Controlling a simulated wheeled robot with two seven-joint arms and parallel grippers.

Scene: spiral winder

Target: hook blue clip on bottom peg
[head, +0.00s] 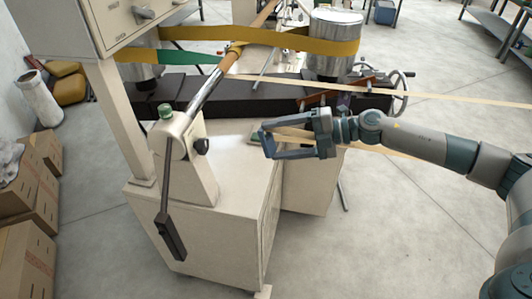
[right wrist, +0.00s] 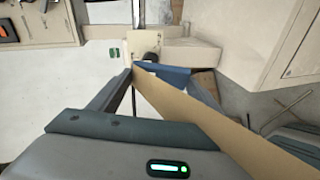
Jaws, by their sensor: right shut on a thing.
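My right gripper (head: 265,141) is in the middle of the head view, shut on a blue clip (right wrist: 172,72). The right wrist view shows the clip between the fingertips, with a tan strip (right wrist: 185,112) trailing from it towards the camera. In the head view the gripper is right of the pale winder housing (head: 188,160), apart from it. My left gripper is not in view.
A brown tube (head: 215,78) slants up from the housing, wrapped by a yellow belt (head: 285,42) running to a metal drum (head: 334,40). A crank lever (head: 168,220) hangs in front. Cardboard boxes (head: 28,200) line the left.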

